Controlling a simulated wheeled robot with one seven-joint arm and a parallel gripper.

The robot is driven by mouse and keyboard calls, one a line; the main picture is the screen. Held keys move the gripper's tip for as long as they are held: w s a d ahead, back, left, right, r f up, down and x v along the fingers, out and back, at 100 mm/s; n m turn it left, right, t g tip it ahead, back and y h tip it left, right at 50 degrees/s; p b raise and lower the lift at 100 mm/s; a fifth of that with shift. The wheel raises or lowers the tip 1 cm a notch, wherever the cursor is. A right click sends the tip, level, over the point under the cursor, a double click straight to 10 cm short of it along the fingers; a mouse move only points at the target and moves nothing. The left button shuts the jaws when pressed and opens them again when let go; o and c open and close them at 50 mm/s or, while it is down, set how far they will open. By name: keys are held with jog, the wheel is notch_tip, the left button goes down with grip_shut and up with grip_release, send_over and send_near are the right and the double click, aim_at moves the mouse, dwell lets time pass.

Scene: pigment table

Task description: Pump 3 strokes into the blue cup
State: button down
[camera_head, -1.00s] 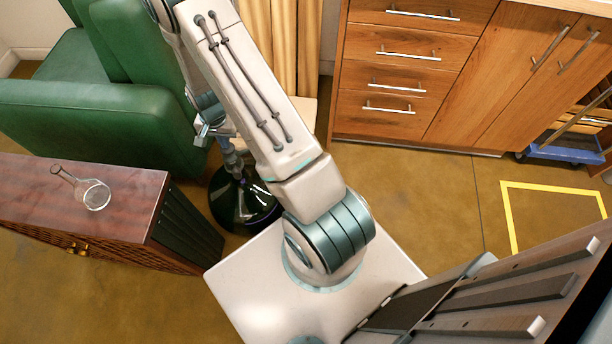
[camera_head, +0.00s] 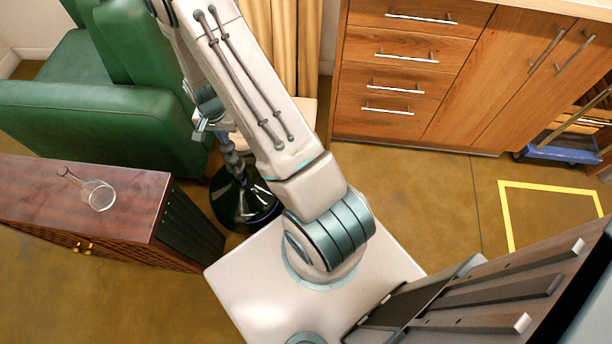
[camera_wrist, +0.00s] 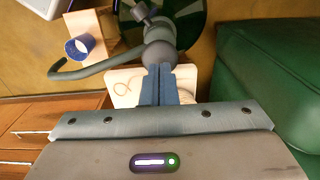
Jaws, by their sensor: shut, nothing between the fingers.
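A dark glass bottle (camera_head: 238,203) with a grey pump on top stands on the floor beyond my base. In the wrist view, the grey pump head (camera_wrist: 158,54) has a long curved spout (camera_wrist: 95,70) reaching left. The blue cup (camera_wrist: 80,47), with a pale inside, is near the spout's end on a light wooden block (camera_wrist: 101,25); I cannot tell whether the tip is over the cup. My gripper (camera_wrist: 160,70) is shut and empty, its fingertips at the pump head's near edge; contact is unclear. The cup is hidden in the head view.
A green armchair (camera_head: 110,115) stands close to the bottle. A dark wooden cabinet with a glass flask (camera_head: 101,196) is at the left. Wooden drawers (camera_head: 405,75) line the back. Open floor with a yellow outline (camera_head: 508,215) lies at the right.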

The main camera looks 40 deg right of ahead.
notch_tip(320, 180, up, 6)
jog(key=p, duration=0.3)
jog(key=shift+p, duration=0.4)
dwell(0.4)
jog(key=s+r+n+t+p, duration=0.1)
jog(key=s+r+n+p, duration=0.15)
jog(key=r, duration=0.85)
jog(key=s+r+n+p, duration=0.2)
jog(key=s+r, duration=0.1)
jog(key=r, duration=0.9)
jog(key=s+r+n+t+p, duration=0.1)
jog(key=s+r+n+p, duration=0.3)
jog(key=s+r, duration=1.1)
jog(key=shift+r+t, duration=0.25)
jog(key=shift+t, duration=0.15)
jog(key=shift+a, duration=0.1)
dwell(1.0)
